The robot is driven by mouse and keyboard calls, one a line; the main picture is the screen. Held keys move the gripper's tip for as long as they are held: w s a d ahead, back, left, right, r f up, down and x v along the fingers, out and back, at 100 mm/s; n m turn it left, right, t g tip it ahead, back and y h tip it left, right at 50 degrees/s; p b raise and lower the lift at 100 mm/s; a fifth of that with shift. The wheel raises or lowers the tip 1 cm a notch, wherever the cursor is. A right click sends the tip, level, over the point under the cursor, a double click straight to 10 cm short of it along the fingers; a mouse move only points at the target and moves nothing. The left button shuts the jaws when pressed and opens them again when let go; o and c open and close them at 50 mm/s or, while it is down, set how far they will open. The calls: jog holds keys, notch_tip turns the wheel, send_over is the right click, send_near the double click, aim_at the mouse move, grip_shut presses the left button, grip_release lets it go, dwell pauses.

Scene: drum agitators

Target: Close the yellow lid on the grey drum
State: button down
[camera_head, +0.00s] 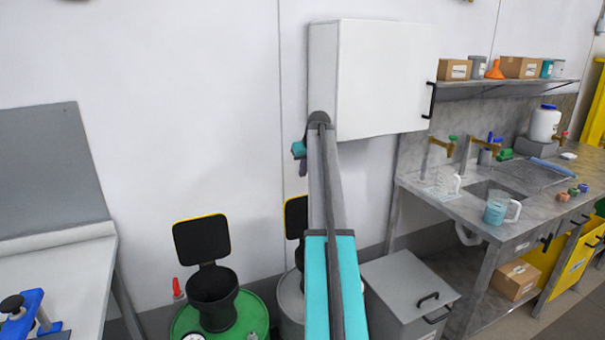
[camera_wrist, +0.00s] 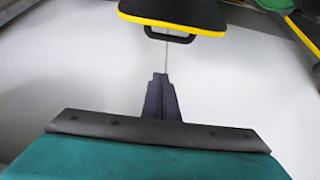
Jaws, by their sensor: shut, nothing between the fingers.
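The grey drum (camera_head: 290,304) stands on the floor behind my arm, which hides much of it. Its lid (camera_head: 295,216) is raised open, with its black inner face partly showing and a thin yellow edge. In the wrist view a black lid with a yellow rim (camera_wrist: 178,22) and a dark handle (camera_wrist: 168,37) lies at the top, most likely the same lid. My gripper (camera_head: 303,170) is above the lid in the head view, near the wall. In the wrist view my gripper (camera_wrist: 160,76) has its dark fingers together and empty, apparently short of the handle.
A green drum (camera_head: 246,318) with an open lid (camera_head: 202,239) stands to the left. A white wall cabinet (camera_head: 385,80) hangs close to my arm. A grey bin (camera_head: 408,282) stands to the right, by the sink bench (camera_head: 460,205).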

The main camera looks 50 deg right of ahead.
notch_tip(320, 180, down, 8)
jog(key=p, duration=0.3)
jog(key=shift+p, duration=0.3)
dwell(0.4)
jog(key=shift+f, duration=0.1)
jog(key=shift+s+a, duration=0.1)
jog(key=shift+s, duration=0.05)
dwell(0.4)
jog(key=shift+s+a+b, duration=0.1)
jog(key=shift+s+b, duration=0.15)
jog(key=shift+b, duration=0.25)
